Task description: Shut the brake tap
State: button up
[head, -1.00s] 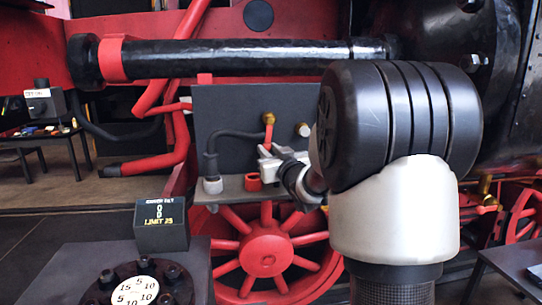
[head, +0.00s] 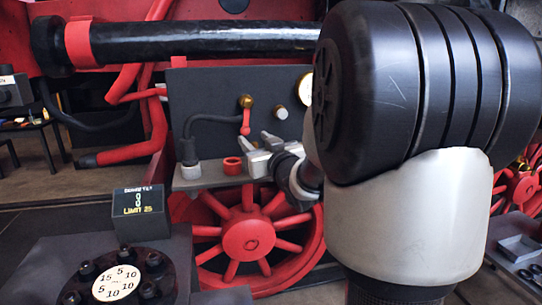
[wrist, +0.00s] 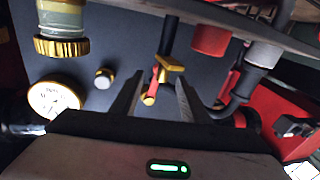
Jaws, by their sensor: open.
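The brake tap (head: 246,101) is a brass fitting on the dark upright panel, with a red handle (head: 245,122) hanging downward from it. A black hose runs to it from the left. My gripper (head: 260,147) is open and empty, just below and right of the handle in the head view. In the wrist view, which looks upside down, the red handle (wrist: 154,84) shows between the open fingers of my gripper (wrist: 160,82). A brass crosspiece on a black stem (wrist: 170,38) partly overlaps it there. I cannot tell whether a finger touches the handle.
A red cup (head: 232,166) stands on the shelf below the panel. A silver knob (head: 281,113) and a dial gauge (wrist: 55,98) are to the tap's right in the head view. A "LIMIT 25" box (head: 140,213) stands front left.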

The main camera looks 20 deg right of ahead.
jog(key=s, duration=1.1)
jog(key=shift+f, duration=0.1)
jog(key=shift+c, duration=0.3)
